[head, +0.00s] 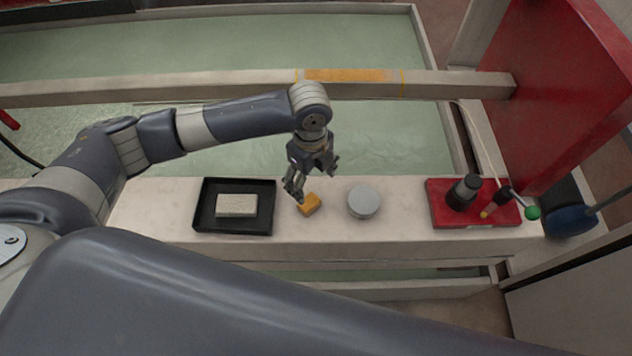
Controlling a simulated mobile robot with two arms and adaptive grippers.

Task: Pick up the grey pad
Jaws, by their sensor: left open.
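A round grey pad (363,202) lies flat on the pale ledge, right of a small orange block (309,204). My left gripper (314,184) is open above the ledge. Its fingers point down, with one fingertip close to the orange block's left side; I cannot tell whether it touches. The grey pad is to the right of the gripper, apart from it and fully visible. My right gripper is not in view.
A black tray (199,222) holding a pale rectangular block (237,205) stands at the left of the ledge (330,236). A red base (438,212) with a dark knob and a green-tipped lever stands at the right. A beam (220,92) crosses behind.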

